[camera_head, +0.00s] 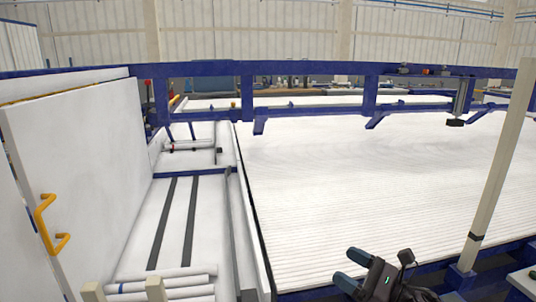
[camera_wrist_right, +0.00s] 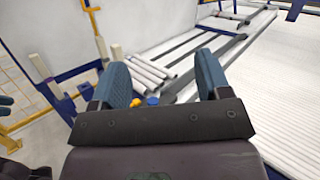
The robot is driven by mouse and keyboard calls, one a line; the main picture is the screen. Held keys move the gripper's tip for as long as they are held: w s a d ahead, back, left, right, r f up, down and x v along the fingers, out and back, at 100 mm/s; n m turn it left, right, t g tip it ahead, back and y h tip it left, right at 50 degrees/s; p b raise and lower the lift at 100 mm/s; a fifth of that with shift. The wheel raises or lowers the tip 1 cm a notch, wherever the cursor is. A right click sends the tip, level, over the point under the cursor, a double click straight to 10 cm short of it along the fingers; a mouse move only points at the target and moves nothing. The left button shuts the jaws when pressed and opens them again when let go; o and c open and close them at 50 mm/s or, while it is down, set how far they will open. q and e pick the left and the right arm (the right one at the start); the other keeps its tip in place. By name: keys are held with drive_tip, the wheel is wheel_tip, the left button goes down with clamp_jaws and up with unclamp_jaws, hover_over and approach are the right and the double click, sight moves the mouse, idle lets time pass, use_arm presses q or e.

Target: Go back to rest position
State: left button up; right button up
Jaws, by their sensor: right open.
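My right gripper (camera_head: 353,267) is at the lower right of the head view, its two blue fingers spread apart. In the right wrist view the right gripper (camera_wrist_right: 163,70) is open with nothing between its fingers. Several white pipes (camera_head: 165,284) lie at the lower left of the head view, well to the left of the gripper. The pipes (camera_wrist_right: 150,76) also show beyond the fingers in the wrist view. A blue and dark part at the left edge of the wrist view looks like my left gripper (camera_wrist_right: 6,101); it is mostly cut off.
A wide ribbed white surface (camera_head: 380,180) fills the right, with a blue frame beam (camera_head: 310,112) across its far side. A pale post (camera_head: 497,170) stands at the right. A white panel (camera_head: 90,160) with a yellow handle (camera_head: 45,225) stands at the left.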

drive_tip(key=s+d+f+m+t+h+b, duration=0.15)
drive_tip(key=s+f+m+h, duration=0.35)
drive_tip(key=s+f+m, duration=0.5)
drive_tip(key=s+d+f+m+h+b, duration=0.2)
drive_tip(key=s+f+m+h+b, duration=0.3)
drive_tip(key=m, duration=0.9)
drive_tip(key=s+d+f+m+t+h+b, duration=0.15)
drive_tip(key=s+f+m+h, duration=0.25)
drive_tip(key=s+f+m, duration=0.7)
use_arm(q)
wheel_tip(320, 180, down, 5)
drive_tip(key=w+m+b, duration=0.2)
use_arm(e)
drive_tip(key=s+d+f+m+g+h, duration=0.1)
drive_tip(key=s+d+m+g+h, duration=0.3)
drive_tip(key=s+m, duration=0.6)
use_arm(q)
wheel_tip(320, 180, up, 11)
drive_tip(key=s+n+p, duration=0.1)
drive_tip(key=n+p, duration=0.1)
drive_tip(key=p, duration=1.5)
drive_tip(key=shift+s+a+t, duration=0.25)
drive_tip(key=shift+a+t, duration=0.05)
drive_tip(key=shift+t, duration=0.1)
use_arm(e)
wheel_tip(320, 180, up, 10)
drive_tip(key=w+m+y, duration=0.1)
drive_tip(key=m, duration=0.1)
drive_tip(key=shift+r+m, duration=0.2)
drive_tip(key=shift+m, duration=0.2)
